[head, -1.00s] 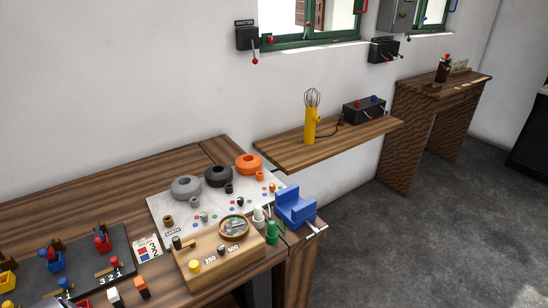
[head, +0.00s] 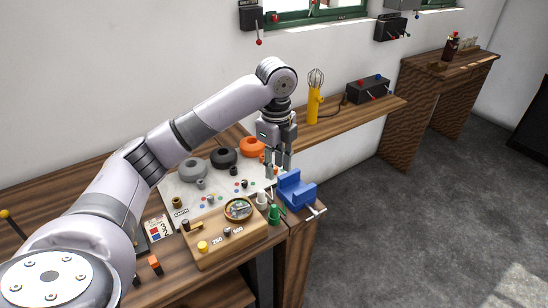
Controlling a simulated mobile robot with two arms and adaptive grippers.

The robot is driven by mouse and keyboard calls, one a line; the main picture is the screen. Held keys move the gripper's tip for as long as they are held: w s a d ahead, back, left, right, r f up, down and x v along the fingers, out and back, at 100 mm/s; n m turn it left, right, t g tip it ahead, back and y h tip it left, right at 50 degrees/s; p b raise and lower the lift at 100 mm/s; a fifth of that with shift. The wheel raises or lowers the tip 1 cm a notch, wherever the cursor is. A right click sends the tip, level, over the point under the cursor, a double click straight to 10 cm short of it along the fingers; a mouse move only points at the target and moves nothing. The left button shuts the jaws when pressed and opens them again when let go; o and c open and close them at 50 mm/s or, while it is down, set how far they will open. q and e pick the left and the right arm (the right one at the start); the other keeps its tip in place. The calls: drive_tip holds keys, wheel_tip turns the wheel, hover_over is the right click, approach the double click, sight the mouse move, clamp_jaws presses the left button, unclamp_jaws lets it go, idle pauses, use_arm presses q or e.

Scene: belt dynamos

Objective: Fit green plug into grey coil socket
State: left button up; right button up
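The green plug (head: 274,214) stands upright at the right end of the workbench, beside a white plug (head: 262,198) and in front of a blue vise-like block (head: 297,190). The grey coil (head: 193,170) sits at the left of the coil row on the light board. A small grey socket (head: 200,184) is just in front of it. My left gripper (head: 279,170) points down above the board's right end, behind and above the green plug. Its fingers are apart, with nothing visible between them. My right gripper is not in view.
A black coil (head: 223,158) and an orange coil (head: 252,146) stand on the light board (head: 177,194). A wooden meter base (head: 215,255) lies in front. My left arm hides much of the bench's left side.

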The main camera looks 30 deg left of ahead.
sight(274, 206)
use_arm(q)
drive_tip(key=f+p, duration=0.1)
drive_tip(key=f, duration=0.4)
drive_tip(key=f+p, duration=0.1)
drive_tip(key=f, duration=0.5)
drive_tip(key=f+p, duration=0.1)
drive_tip(key=f, duration=0.4)
drive_tip(key=shift+a+f, duration=0.2)
drive_tip(key=shift+a, duration=0.05)
drive_tip(key=shift+c, duration=0.6)
clamp_jaws()
drive_tip(key=shift+r, duration=0.1)
drive_tip(key=shift+r+p, duration=2.25)
drive_tip(key=shift+p, duration=0.4)
